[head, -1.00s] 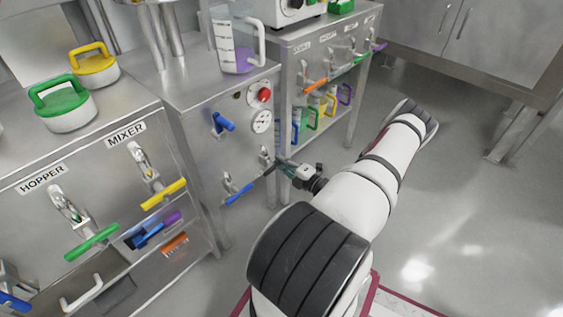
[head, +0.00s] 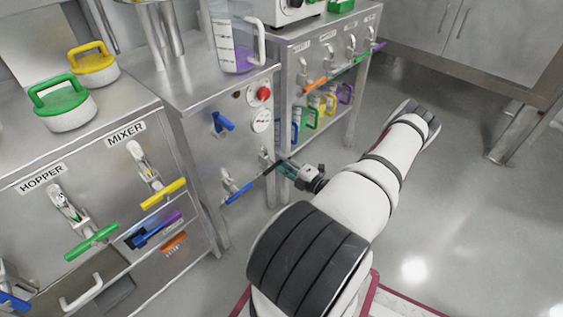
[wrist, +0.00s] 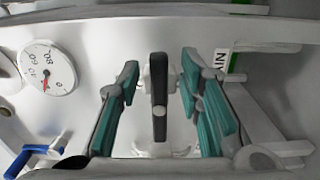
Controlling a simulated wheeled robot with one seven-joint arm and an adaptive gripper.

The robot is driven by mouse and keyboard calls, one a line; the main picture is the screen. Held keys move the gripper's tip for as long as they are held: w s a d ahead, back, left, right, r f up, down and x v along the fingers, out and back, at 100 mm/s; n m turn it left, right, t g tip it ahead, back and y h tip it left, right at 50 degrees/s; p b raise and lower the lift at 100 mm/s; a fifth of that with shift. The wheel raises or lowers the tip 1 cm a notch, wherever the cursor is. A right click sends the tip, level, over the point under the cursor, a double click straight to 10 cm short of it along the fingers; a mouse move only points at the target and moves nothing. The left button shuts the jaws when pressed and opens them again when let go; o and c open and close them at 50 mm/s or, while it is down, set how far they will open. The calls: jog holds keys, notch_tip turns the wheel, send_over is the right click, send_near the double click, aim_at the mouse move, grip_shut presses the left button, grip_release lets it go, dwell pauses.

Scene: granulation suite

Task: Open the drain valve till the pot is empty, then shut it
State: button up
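A black-handled lever (wrist: 160,95) stands upright in the wrist view, between the two teal-padded fingers of my gripper (wrist: 163,100). Gaps show on both sides of the handle, so the gripper is open around it and not touching. In the head view, my gripper (head: 286,170) is at the front of the middle steel cabinet, with the dark handle (head: 269,167) at its tip. A partly cut-off label (wrist: 221,62), upside down, ends in what looks like "AIN". I cannot make out which vessel is the pot; a clear jug (head: 228,40) with purple contents stands on the cabinet.
A blue-handled lever (head: 238,193) sits left of the gripper. Above are a blue knob (head: 222,122), a red button (head: 264,93) and a round gauge (head: 262,121), also in the wrist view (wrist: 47,68). The hopper and mixer cabinet (head: 90,150) is at left. Open floor (head: 460,220) lies right.

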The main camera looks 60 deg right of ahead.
jog(key=v, duration=1.1)
jog(key=shift+a, duration=0.1)
